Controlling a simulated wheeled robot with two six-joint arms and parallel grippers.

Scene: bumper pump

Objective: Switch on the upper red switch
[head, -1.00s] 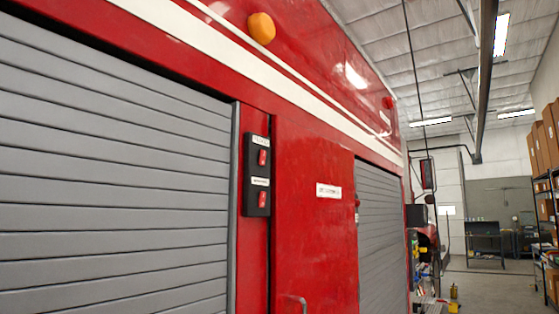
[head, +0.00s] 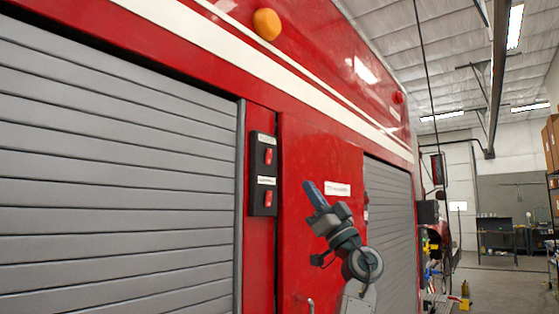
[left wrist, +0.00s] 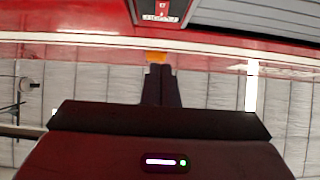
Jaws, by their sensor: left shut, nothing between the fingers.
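A black switch panel (head: 263,175) is on the red truck side, just right of the grey shutter. It carries an upper red switch (head: 268,156) and a lower red switch (head: 268,198), each with a white label above it. My left gripper (head: 311,190) is shut and empty, to the right of the panel and apart from it in the head view, fingers pointing up and left. In the left wrist view, the shut fingers (left wrist: 160,84) are at the middle, and part of the panel (left wrist: 160,10) shows at the top edge, cut off. My right gripper is not in view.
A grey roller shutter (head: 115,180) fills the left side. A second shutter (head: 389,230) lies behind my left arm. A white label plate (head: 338,188) is close to the fingertips. An orange lamp (head: 267,24) sits above. Open floor is at the far right.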

